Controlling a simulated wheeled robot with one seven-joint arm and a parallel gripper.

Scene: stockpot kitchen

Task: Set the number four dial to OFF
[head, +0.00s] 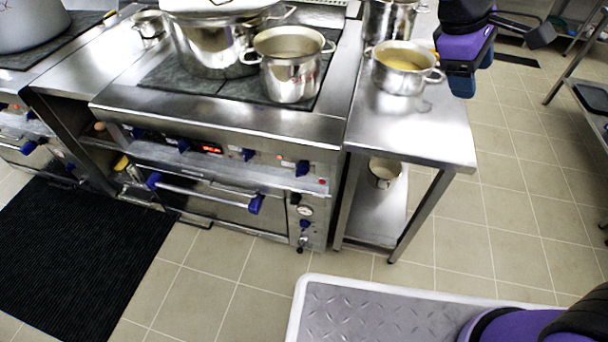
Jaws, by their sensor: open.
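The cooker's front panel (225,150) carries a row of blue dials in the head view. The rightmost blue dial (302,168) is near the panel's right end, beside a small orange light. Other dials in the row are a middle-right one (249,154), a middle-left one (184,145) and a left one (137,132). The numbers and OFF marks are too small to read, so I cannot tell which is number four. My gripper (472,71) is open at the upper right, beyond the steel side table, well apart from the dials. It appears empty.
A steel pot (291,84) and a large stockpot (205,50) stand on the cooker. A pot of yellowish liquid (403,79) stands on the steel side table (440,140). An oven handle (205,193) juts out below the dials. Tiled floor (235,270) in front is clear.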

